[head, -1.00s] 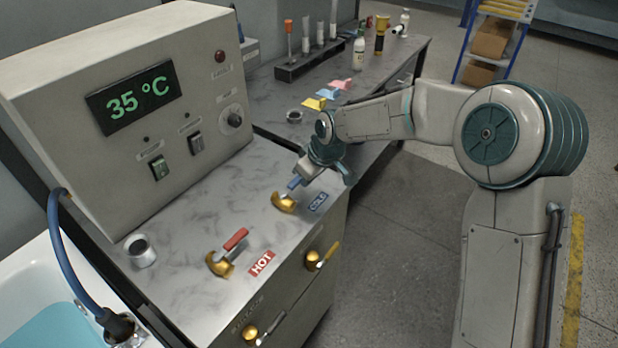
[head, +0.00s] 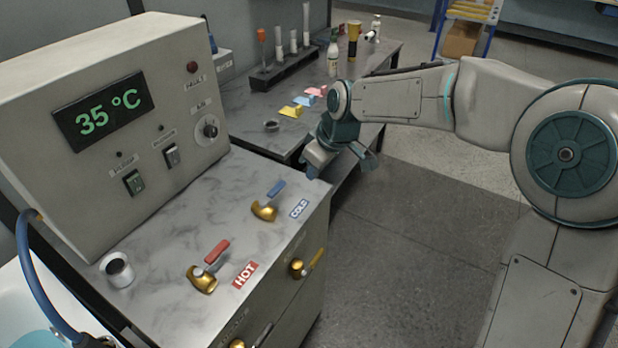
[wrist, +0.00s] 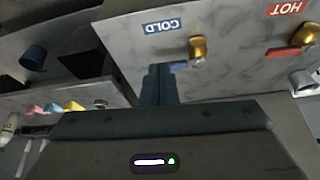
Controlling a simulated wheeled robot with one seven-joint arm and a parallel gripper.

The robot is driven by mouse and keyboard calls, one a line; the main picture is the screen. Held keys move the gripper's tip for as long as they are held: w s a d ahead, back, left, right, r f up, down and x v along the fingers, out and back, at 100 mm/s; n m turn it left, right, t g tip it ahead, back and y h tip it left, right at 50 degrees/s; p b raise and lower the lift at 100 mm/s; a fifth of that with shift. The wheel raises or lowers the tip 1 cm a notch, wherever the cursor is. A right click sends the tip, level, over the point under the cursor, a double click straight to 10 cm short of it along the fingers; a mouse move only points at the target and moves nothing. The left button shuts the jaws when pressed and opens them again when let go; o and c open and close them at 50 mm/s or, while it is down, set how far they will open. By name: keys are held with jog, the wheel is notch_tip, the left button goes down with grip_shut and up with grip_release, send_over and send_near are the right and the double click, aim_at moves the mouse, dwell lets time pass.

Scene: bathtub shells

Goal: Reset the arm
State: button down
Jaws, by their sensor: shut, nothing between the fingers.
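My gripper (head: 318,166) hangs at the end of my arm, beside the far right corner of the control cabinet's top. It is clear of the brass valve with the blue lever (head: 268,203), which has the COLD label (head: 299,208) beside it. In the wrist view my gripper's fingers (wrist: 158,84) are together with nothing between them, and the blue-lever valve (wrist: 196,52) is beyond them. The brass valve with the red lever (head: 208,268) is nearer, by the HOT label (head: 245,274). My gripper does not touch either valve.
The control panel (head: 110,130) reads 35 °C. A side table behind holds a tube rack (head: 285,72), a bottle (head: 333,55) and coloured paper pieces (head: 291,111). A bathtub with a blue hose (head: 35,285) is at lower left. The floor (head: 430,220) right of the cabinet is open.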

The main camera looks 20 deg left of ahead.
jog(key=s+d+r+m+t+h, duration=0.1)
jog(key=s+d+m+h, duration=0.2)
jog(key=d, duration=0.7)
jog(key=s+d+r+m+t+h, duration=0.15)
jog(key=s+d+m, duration=0.25)
jog(key=d, duration=0.6)
jog(key=s+d+m, duration=0.7)
jog(key=s+d, duration=0.5)
jog(key=shift+d+f+g, duration=0.25)
jog(key=shift+f+g, duration=0.15)
jog(key=shift+g, duration=0.05)
